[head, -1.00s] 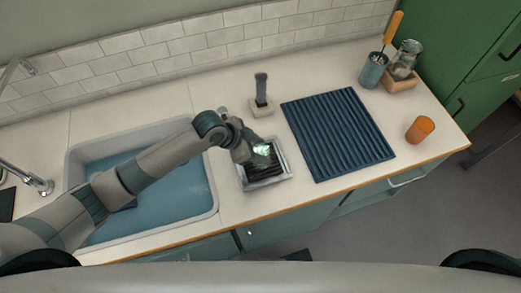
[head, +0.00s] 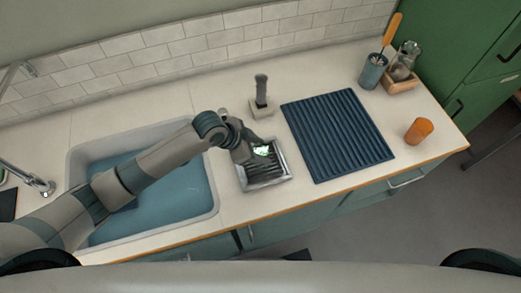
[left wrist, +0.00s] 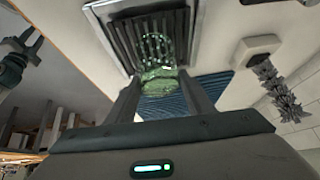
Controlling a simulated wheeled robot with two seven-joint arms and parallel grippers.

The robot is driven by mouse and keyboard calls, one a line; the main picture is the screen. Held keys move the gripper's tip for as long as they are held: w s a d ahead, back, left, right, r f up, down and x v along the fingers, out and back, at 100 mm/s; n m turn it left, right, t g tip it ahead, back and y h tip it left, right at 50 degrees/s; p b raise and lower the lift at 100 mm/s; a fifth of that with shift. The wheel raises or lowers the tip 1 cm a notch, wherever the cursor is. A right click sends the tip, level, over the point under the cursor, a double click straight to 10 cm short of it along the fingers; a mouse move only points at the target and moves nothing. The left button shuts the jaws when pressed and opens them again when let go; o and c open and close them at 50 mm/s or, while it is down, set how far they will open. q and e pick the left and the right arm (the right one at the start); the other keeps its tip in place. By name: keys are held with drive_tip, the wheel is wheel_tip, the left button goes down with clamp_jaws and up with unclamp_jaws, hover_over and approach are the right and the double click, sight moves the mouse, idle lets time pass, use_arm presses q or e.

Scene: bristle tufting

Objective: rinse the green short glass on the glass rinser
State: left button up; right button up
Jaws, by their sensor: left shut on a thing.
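My left gripper (left wrist: 160,98) is shut on the green short glass (left wrist: 158,78), which is see-through and sits between the two fingers. In the head view the gripper (head: 254,149) holds the glass (head: 262,151) over the back part of the glass rinser (head: 268,184), a metal-framed tray with a dark slatted grate. In the left wrist view the glass points towards the rinser grate (left wrist: 127,33). I cannot tell whether it touches the grate. My right gripper (left wrist: 26,42) shows small at the left edge of the left wrist view, fingers apart, away from the glass.
A ribbed blue drying mat (head: 338,135) lies right of the rinser. A brush on a small base (head: 262,107) stands behind it. The sink (head: 185,200) is to the left. An orange cup (head: 419,131), a blue utensil cup (head: 373,72) and a glass jug (head: 404,62) stand further right.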

use_arm(q)
drive_tip(key=shift+w+r+p, duration=0.1)
drive_tip(key=shift+r+p, duration=1.55)
drive_tip(key=shift+r, duration=1.5)
